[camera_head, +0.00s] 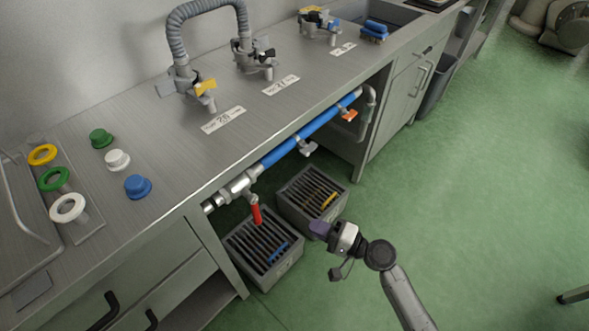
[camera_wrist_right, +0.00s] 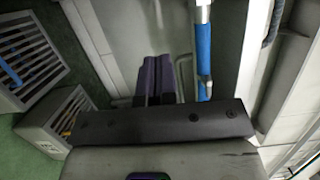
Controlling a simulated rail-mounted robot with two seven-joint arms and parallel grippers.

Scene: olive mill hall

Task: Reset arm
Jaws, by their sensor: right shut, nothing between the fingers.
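My right gripper (camera_head: 319,229) hangs in front of the counter, to the right of the slatted grey crates and above the green floor in the head view. Its purple fingers are shut with nothing between them. In the right wrist view the two purple fingers (camera_wrist_right: 152,80) lie side by side, with the blue pipe (camera_wrist_right: 203,48) to their right. In the head view that pipe (camera_head: 308,130) runs under the counter edge, apart from the gripper. My left gripper does not show.
The front crate (camera_head: 284,277) and the rear crate (camera_head: 334,213) stand on the floor under the counter (camera_head: 175,130). A red valve handle (camera_head: 256,213) hangs from the pipe. Taps and coloured knobs stand on the counter. Open green floor (camera_head: 480,190) lies to the right.

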